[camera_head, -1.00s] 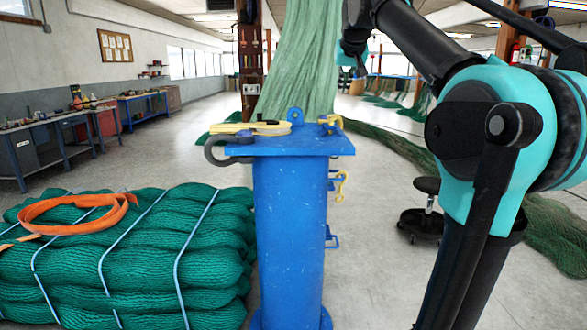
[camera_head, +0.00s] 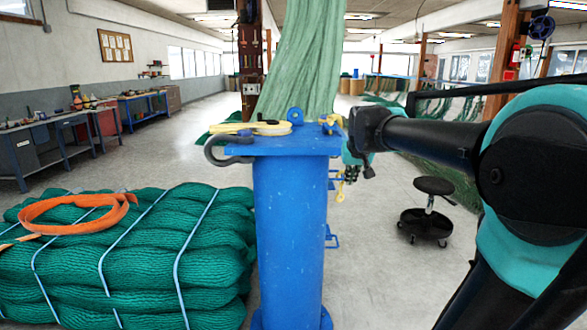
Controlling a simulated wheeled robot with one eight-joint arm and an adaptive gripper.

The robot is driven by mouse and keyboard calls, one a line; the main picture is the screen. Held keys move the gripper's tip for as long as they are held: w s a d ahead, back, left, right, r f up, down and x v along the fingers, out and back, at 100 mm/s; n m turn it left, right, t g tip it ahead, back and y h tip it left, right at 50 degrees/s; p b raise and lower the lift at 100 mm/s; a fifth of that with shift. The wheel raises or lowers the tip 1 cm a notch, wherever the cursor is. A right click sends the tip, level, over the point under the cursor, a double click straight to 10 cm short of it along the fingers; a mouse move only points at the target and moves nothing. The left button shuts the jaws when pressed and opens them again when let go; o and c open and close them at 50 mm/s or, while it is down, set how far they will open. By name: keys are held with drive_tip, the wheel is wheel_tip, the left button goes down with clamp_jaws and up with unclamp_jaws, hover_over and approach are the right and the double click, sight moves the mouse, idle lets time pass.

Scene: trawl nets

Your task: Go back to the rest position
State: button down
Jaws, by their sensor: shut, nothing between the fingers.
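My arm comes in from the right and reaches left to a black joint (camera_head: 370,130) beside the blue post's top plate. A teal link of mine continues behind this joint, beside the post, and is mostly hidden. I cannot make out my gripper's fingers; they are hidden behind the joint and the post or too small to tell. The blue post (camera_head: 290,240) stands upright in the middle. On its top plate lie a yellow strap (camera_head: 250,128) with a dark hook (camera_head: 222,152) over the left edge, a blue eye (camera_head: 295,116) and a yellow fitting (camera_head: 331,123).
A strapped bale of green net (camera_head: 75,265) with an orange strap (camera_head: 75,222) on it fills the lower left. A wheeled stool (camera_head: 425,225) stands at the right. Workbenches (camera_head: 75,125) line the left wall. Pale green net (camera_head: 305,60) hangs behind the post. Floor left of centre is clear.

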drive_tip(key=s+d+f+g, duration=0.1)
drive_tip(key=s+f+g, duration=0.1)
drive_tip(key=s+f, duration=2.3)
wheel_tip(320, 180, down, 3)
drive_tip(key=shift+d+f+g, duration=0.1)
drive_tip(key=shift+d+g, duration=0.1)
drive_tip(key=shift+g, duration=0.1)
